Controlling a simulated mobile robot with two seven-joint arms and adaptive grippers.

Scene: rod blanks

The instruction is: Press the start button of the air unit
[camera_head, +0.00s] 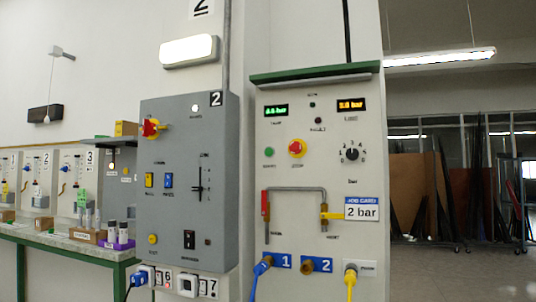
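The air unit (330,120) is a white wall panel under a green-topped lamp hood, in the right middle of the head view. A small green button (269,152) sits at its left, with a label below too small to read surely. It is probably the start button. Neither of my grippers is in view.
A black dial (352,154), a job card (361,208) reading 2 bar, and pipework with red and yellow handles are on the panel. A blue hose (262,268) and a yellow hose (350,280) hang below. A grey control box (185,190) stands left. Nothing blocks the green button.

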